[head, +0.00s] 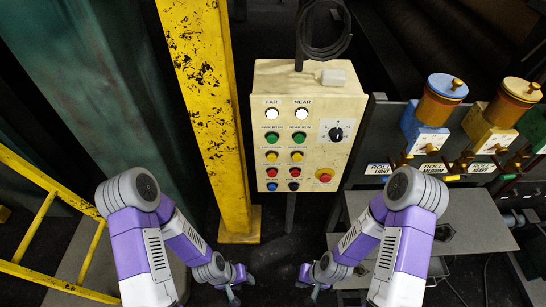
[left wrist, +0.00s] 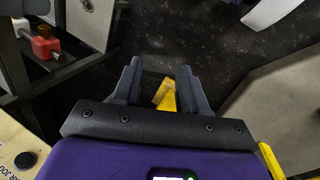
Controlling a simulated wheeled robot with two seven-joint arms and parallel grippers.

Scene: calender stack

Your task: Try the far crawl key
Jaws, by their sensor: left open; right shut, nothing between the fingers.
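A cream control box (head: 308,130) faces me in the head view, with a column marked FAR on the left and NEAR on the right. The FAR column has a white lamp (head: 271,114), a green button (head: 272,138), a yellow button (head: 271,156), a red button (head: 271,172) and a blue button (head: 272,187). The labels below the green row are too small to read. My left gripper (head: 234,291) is open and empty, below the box and to its left; its spread fingers show in the left wrist view (left wrist: 159,85). My right gripper (head: 311,291) is shut and empty, below the box.
A yellow post (head: 204,100) stands left of the box. A red mushroom button (head: 325,175) and a black selector (head: 336,134) are on its right side. A grey table (head: 470,222) and roll adjusters (head: 425,130) stand to the right. A yellow rail (head: 40,220) is at far left.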

